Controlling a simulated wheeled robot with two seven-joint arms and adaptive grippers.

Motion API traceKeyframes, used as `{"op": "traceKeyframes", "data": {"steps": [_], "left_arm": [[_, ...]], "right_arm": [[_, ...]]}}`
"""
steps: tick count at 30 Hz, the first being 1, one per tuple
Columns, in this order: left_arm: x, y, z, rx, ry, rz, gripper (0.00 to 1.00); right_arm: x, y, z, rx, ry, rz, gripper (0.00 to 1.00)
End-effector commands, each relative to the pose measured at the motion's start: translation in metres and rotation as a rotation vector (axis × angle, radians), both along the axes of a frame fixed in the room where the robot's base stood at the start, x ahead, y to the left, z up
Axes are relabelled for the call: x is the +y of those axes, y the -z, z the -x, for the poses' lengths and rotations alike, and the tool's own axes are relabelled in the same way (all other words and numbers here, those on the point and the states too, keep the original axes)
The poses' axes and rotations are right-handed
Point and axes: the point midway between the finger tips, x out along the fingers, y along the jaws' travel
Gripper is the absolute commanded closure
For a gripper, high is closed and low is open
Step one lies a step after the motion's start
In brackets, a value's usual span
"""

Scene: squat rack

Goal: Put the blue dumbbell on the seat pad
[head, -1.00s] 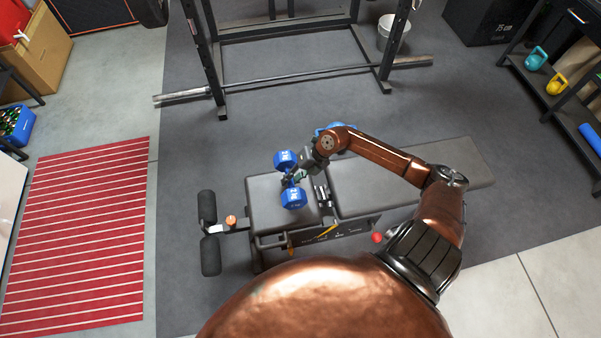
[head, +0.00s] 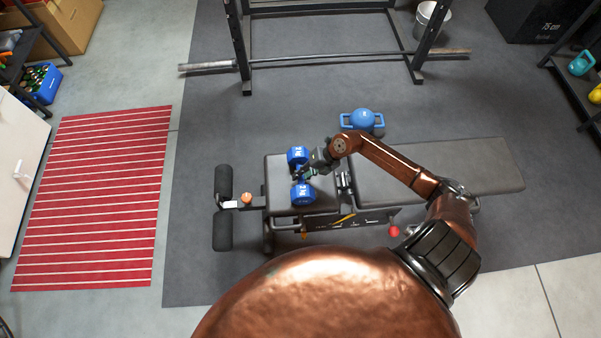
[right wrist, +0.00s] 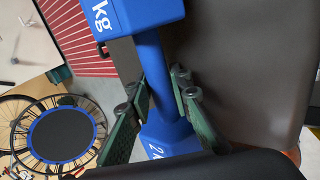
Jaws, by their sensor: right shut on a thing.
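The blue dumbbell (head: 303,193) is over the seat pad (head: 279,180), the shorter dark grey pad at the left end of the bench, in the head view. My right gripper (head: 304,174) is shut on the dumbbell's handle. In the right wrist view the dumbbell (right wrist: 150,60) has the green-padded fingers (right wrist: 165,108) on both sides of its handle, and the seat pad (right wrist: 235,65) fills the right side. I cannot tell whether the dumbbell touches the pad. My left gripper is not in view.
The long back pad (head: 440,172) lies right of the seat pad. Black foam rollers (head: 223,230) stick out at the bench's left end. A blue kettlebell-like object (head: 362,120) is on the floor behind. The rack's barbell (head: 330,57) lies farther back.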

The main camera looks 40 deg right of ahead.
Motion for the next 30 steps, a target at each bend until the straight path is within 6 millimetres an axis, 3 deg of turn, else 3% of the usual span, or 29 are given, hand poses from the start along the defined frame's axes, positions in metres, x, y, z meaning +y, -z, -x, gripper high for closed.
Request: {"op": "traceKeyframes", "data": {"steps": [8,9,16,28,30], "left_arm": [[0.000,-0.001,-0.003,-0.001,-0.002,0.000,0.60],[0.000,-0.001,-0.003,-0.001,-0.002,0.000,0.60],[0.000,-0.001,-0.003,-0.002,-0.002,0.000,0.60],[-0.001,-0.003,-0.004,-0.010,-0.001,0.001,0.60],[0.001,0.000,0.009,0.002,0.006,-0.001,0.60]], "right_arm": [[0.001,-0.003,-0.004,-0.011,0.002,-0.004,1.00],[0.000,0.002,0.000,0.000,0.001,0.001,0.80],[0.000,0.002,0.000,0.000,0.001,0.000,0.64],[-0.004,-0.005,0.001,-0.001,0.001,0.001,0.64],[-0.008,-0.013,0.004,-0.003,0.001,0.002,0.64]]}}
